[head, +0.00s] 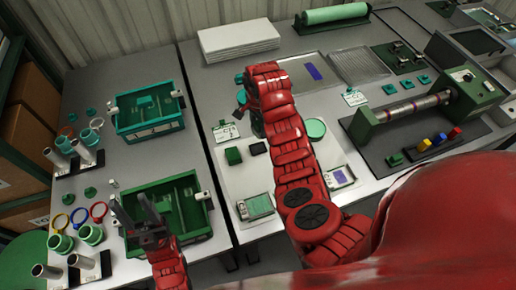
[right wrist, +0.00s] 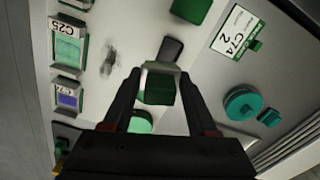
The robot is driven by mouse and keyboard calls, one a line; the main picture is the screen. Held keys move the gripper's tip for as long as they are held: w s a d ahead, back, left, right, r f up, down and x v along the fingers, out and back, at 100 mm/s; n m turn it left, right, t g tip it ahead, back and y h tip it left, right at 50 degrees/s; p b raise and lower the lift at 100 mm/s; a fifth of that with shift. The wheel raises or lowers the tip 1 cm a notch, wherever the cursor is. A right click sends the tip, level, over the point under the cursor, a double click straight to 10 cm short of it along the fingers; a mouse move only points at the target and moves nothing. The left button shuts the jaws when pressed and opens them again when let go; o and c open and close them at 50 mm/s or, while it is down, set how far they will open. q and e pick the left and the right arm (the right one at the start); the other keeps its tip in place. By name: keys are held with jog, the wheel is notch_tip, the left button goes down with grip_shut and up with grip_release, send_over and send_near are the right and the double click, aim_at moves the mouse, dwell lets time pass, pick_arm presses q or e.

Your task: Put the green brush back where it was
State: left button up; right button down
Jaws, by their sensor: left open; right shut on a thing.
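My right gripper (right wrist: 160,92) is shut on the green brush (right wrist: 160,90), a dark green block with a pale grey band, seen between the fingers in the right wrist view. The brush is over the pale board, near a small black pad (right wrist: 173,49); I cannot tell whether it touches the board. In the head view my right forearm mostly hides that gripper and the brush, while the black pad (head: 258,148) shows beside the arm. My left gripper (head: 139,214) is open and empty over the near green bin (head: 183,182).
A green block (head: 233,156) and a card marked C74 (right wrist: 238,30) stand near the pad. A green disc (head: 316,128) lies right of my arm. A roller machine (head: 415,105) stands at right, and a second green bin (head: 150,125) at left.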

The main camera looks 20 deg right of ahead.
jog(key=s+d+f+m+p, duration=0.1)
jog(key=s+d+f+m, duration=0.15)
jog(key=s, duration=0.35)
jog(key=s+d+f+m+p, duration=0.1)
jog(key=s+d+f, duration=0.1)
jog(key=s+f, duration=0.35)
jog(key=w+a+b, duration=0.1)
jog(key=w+b, duration=0.2)
jog(key=w, duration=0.1)
jog(key=w+a+b, duration=0.1)
jog(key=w+b, duration=0.2)
jog(key=w, duration=0.1)
jog(key=w+a+b, duration=0.1)
jog(key=w+b, duration=0.2)
jog(key=w, duration=0.1)
jog(key=shift+a, duration=0.25)
jog(key=shift+w+a+r+p, duration=0.1)
jog(key=shift+w+p, duration=0.45)
jog(key=shift+w, duration=0.25)
